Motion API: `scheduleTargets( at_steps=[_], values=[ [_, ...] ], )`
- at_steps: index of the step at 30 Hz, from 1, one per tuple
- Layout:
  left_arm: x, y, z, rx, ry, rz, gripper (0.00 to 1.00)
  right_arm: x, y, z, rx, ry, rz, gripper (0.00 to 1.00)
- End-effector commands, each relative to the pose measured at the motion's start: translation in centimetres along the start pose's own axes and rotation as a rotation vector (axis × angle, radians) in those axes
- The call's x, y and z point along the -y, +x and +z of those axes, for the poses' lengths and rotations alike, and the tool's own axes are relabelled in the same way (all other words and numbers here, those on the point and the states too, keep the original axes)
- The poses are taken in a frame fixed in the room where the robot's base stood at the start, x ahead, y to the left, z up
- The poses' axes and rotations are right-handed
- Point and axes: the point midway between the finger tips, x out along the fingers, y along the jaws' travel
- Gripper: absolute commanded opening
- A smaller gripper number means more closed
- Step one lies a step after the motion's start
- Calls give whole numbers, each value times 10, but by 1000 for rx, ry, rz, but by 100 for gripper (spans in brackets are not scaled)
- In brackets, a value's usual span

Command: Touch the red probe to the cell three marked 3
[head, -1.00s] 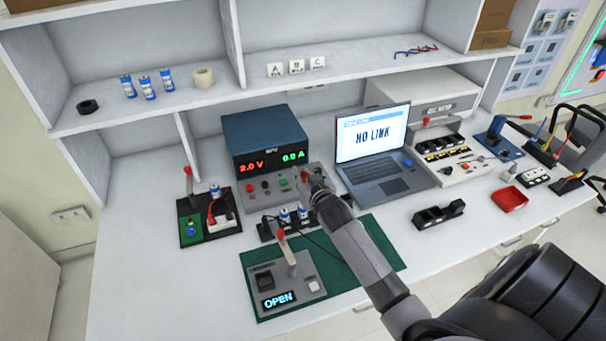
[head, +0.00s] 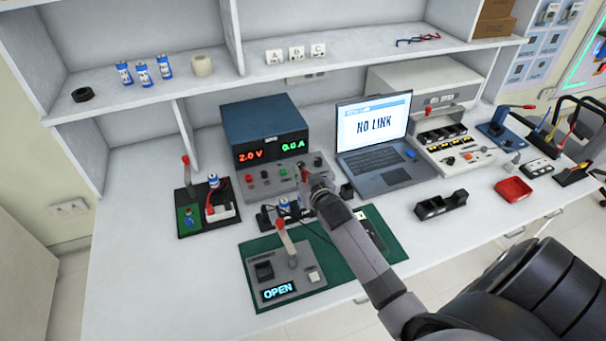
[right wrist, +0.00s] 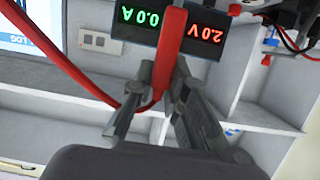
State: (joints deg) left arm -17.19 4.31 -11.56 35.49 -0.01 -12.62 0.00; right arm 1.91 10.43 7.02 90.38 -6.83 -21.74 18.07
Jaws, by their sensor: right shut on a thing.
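My right gripper (head: 314,182) is shut on the red probe (right wrist: 170,45), which stands between its fingers in the right wrist view. A red cable trails from the probe there. In the head view the gripper hangs in front of the power supply, above a dark holder (head: 266,218) with blue and white cells (head: 284,207). The gripper and forearm hide part of this holder. No number 3 can be read on any cell, and I cannot tell whether the probe touches one. My left gripper is not in view.
The power supply (head: 262,126) reads 2.0 V and 0.0 A. A laptop (head: 372,143) showing NO LINK stands right of it. A tester (head: 287,272) reading OPEN sits on the green mat (head: 340,268). Several blue cells stand on the shelf. The front left table is clear.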

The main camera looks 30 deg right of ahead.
Motion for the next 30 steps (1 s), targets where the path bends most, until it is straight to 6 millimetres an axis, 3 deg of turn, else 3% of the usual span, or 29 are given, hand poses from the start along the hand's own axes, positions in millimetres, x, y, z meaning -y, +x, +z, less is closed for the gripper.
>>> scheduleTargets(
  at_steps=[30],
  values=[
    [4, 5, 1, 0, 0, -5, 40, 0, 3, 8, -1, 0, 0, 0]
  ],
)
